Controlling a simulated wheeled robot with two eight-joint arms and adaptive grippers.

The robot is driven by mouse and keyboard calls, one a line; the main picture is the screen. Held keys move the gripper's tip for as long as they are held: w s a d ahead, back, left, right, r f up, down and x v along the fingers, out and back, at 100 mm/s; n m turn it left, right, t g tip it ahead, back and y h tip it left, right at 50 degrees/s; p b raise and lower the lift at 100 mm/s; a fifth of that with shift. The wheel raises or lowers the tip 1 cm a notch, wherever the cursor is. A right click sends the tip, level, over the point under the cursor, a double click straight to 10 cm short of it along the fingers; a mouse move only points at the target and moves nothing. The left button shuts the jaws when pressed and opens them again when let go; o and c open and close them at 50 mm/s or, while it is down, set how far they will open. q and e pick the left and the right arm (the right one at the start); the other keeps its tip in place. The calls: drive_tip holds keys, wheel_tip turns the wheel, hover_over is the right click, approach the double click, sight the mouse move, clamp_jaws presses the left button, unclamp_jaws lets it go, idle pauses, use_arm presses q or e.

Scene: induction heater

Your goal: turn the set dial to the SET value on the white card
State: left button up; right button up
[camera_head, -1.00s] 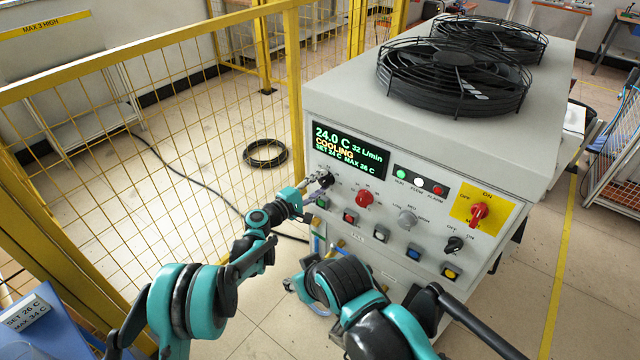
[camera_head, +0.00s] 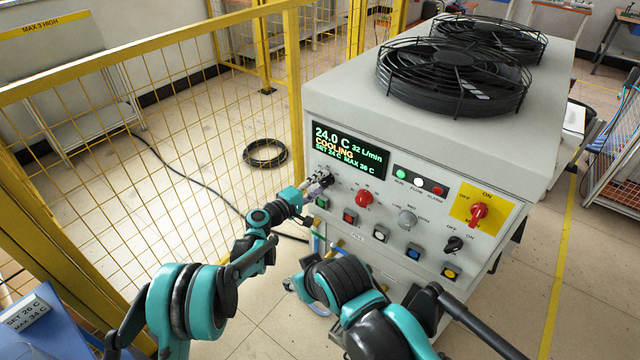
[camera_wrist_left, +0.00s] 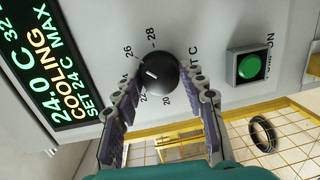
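The set dial is a black round knob (camera_head: 327,180) at the left of the panel, under the display. In the left wrist view the dial (camera_wrist_left: 160,72) has a white pointer line aimed left, roughly between the 24 and 26 marks. My left gripper (camera_head: 311,187) is in front of the dial; in the wrist view its fingers (camera_wrist_left: 163,82) stand apart on either side of it, and contact cannot be told. The display (camera_head: 348,153) reads 24.0 C, COOLING, SET 24 C. The white card (camera_head: 25,312) at lower left reads SET 26 C, MAX 34 C in small print. My right gripper is not visible.
A red knob (camera_head: 364,198), a grey knob (camera_head: 407,217) and a black switch (camera_head: 454,244) sit to the right on the panel. A green button (camera_wrist_left: 249,67) is close to the dial. A yellow mesh fence (camera_head: 200,110) stands left of the machine.

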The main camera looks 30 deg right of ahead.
use_arm(q)
drive_tip(key=shift+o, duration=0.9)
drive_tip(key=v, duration=1.2)
drive_tip(key=s+a+r+m+t+y, duration=0.1)
drive_tip(key=s+a+r+y, duration=0.25)
drive_tip(key=a, duration=0.55)
drive_tip(key=s+a+r+m+y, duration=0.1)
drive_tip(key=s+a+r+y, duration=0.3)
drive_tip(key=a, duration=0.6)
drive_tip(key=s+a+f+y, duration=0.1)
drive_tip(key=s+a+y, duration=0.2)
drive_tip(key=s+a, duration=0.3)
drive_tip(key=s+a+f+m+y, duration=0.1)
drive_tip(key=s+a, duration=0.4)
drive_tip(key=a, duration=0.6)
drive_tip(key=s+a+f+t+y, duration=0.1)
drive_tip(key=s+a+y, duration=0.3)
drive_tip(key=a, duration=0.5)
drive_tip(key=s, duration=0.2)
drive_tip(key=shift+s+a+m+y, duration=0.25)
drive_tip(key=shift+s+m+y, duration=0.05)
drive_tip(key=shift+y, duration=0.05)
